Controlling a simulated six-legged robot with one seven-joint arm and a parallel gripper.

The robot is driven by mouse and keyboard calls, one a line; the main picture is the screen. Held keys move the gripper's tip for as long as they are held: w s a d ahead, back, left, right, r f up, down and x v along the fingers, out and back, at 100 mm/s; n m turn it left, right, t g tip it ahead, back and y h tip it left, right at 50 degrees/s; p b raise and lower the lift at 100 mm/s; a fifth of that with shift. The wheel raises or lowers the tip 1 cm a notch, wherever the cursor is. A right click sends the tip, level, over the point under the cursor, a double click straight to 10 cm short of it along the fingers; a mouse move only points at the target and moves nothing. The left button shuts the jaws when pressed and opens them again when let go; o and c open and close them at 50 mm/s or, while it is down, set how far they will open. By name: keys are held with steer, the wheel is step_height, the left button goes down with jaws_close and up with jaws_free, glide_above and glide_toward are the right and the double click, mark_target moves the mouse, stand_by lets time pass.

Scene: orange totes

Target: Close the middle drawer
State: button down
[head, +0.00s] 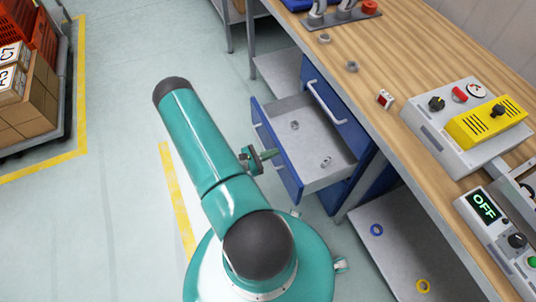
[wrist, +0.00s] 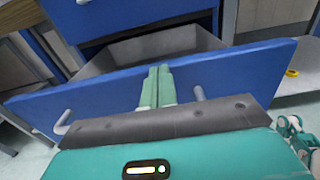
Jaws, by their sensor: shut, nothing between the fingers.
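The middle drawer (head: 315,160) is blue-fronted with a grey inside and stands pulled out from the blue cabinet under the workbench. Two small ring-like parts lie in it. In the wrist view its blue front (wrist: 235,75) spans the picture, with the handle (wrist: 62,122) showing on both sides of my fingers. My gripper (head: 272,154) is at the outer side of the drawer front, near its handle. It also shows in the wrist view (wrist: 157,72), with the fingers together and empty, in front of the drawer front. I cannot tell whether they touch it.
The wooden workbench (head: 400,130) overhangs the cabinet and carries a control box (head: 465,125) and small loose parts. Another blue drawer front with a handle (head: 327,102) sits above. A lower shelf (head: 395,245) holds two rings. Open floor lies to the left, with loaded pallets beyond.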

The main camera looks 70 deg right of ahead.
steer(key=x, duration=2.5)
steer(key=v, duration=1.4)
steer(key=shift+w+a, duration=0.25)
steer(key=shift+w, duration=0.05)
